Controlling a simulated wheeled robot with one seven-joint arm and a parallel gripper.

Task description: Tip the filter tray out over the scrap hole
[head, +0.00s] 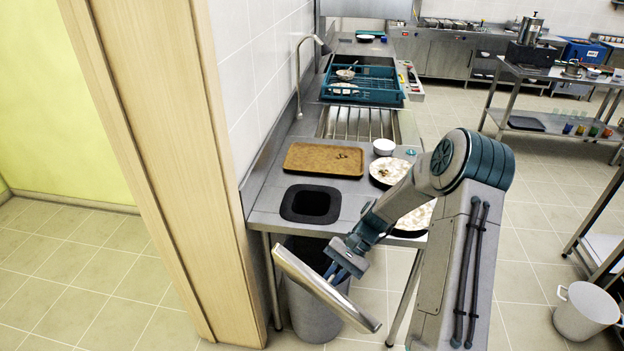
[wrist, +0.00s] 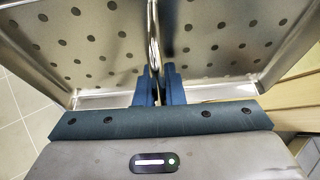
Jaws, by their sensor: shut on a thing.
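The scrap hole (head: 337,201) is a dark square opening with a black rim in the near end of the steel counter. The filter tray (head: 306,281) is a flat grey metal tray in front of the counter's near edge, lower in the picture than the hole and tilted down to the right. In the wrist view the filter tray (wrist: 92,38) shows a perforated face and a thin upright strip in its middle. My gripper (head: 341,265) is shut on this strip, with its blue fingers (wrist: 157,77) on either side. I see no scraps on the visible part of the tray.
A grey bin (head: 316,318) stands under the counter, partly behind the tray. A brown tray (head: 322,158), a white bowl (head: 384,146) and plates with food bits (head: 388,170) lie beyond the hole. A wooden door frame (head: 165,150) stands close on the left.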

